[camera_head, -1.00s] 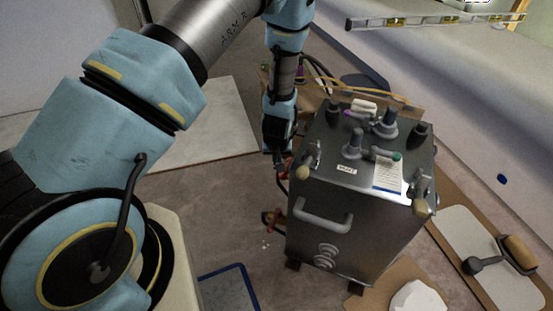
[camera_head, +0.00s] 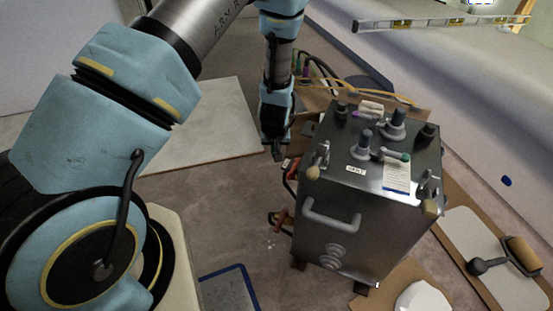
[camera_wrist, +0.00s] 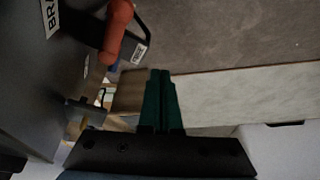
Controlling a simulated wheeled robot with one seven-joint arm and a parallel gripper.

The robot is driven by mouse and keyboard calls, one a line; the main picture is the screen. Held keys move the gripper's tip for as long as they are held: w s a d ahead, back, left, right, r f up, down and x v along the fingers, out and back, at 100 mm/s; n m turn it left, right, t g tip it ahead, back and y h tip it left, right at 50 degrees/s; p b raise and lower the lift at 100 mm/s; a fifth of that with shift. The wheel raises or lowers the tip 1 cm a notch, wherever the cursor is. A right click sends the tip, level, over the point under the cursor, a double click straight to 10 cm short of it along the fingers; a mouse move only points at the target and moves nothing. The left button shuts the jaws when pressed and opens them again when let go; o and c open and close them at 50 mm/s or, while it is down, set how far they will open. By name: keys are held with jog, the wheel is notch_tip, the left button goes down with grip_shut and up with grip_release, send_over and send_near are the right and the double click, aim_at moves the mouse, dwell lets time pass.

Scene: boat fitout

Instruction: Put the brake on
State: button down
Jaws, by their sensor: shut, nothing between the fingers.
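A dark metal console (camera_head: 318,250) stands on the floor right of centre in the head view, with levers and knobs on top. In the wrist view its side (camera_wrist: 30,90) fills the left and bears a label (camera_wrist: 48,14) reading "BRA", cut off by the frame edge. Near that label is a red-orange handle (camera_wrist: 115,32) on a black bar, with a small white tag. Red parts (camera_head: 291,172) show at the console's left side in the head view. My gripper (camera_head: 278,153) is shut and empty, left of the console. Its dark green fingers (camera_wrist: 162,100) are apart from the handle.
A pale board (camera_head: 205,125) lies left of my gripper. A spirit level (camera_head: 440,22) lies at the upper right. Cables and boxes stand behind the console.

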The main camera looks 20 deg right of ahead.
notch_tip(320, 180, up, 7)
jog(key=s+d, duration=0.2)
jog(key=shift+r, duration=0.15)
dwell(0.3)
jog(key=w+a+r+n+g, duration=0.1)
jog(key=w+a+r, duration=0.1)
jog(key=a+r, duration=0.55)
jog(key=w+a+r+n, duration=0.1)
jog(key=a+r, duration=0.3)
jog(key=a, duration=0.6)
jog(key=s+a+r+n+g+y, duration=0.1)
jog(key=s+a+r, duration=0.35)
jog(key=a, duration=0.45)
jog(key=s+a+r+n, duration=0.1)
jog(key=s+a+r, duration=0.2)
jog(key=a+r, duration=0.35)
notch_tip(320, 180, up, 12)
jog(key=a+p, duration=0.1)
jog(key=p, duration=1.3)
jog(key=shift+a+f, duration=0.15)
jog(key=shift+a, duration=0.2)
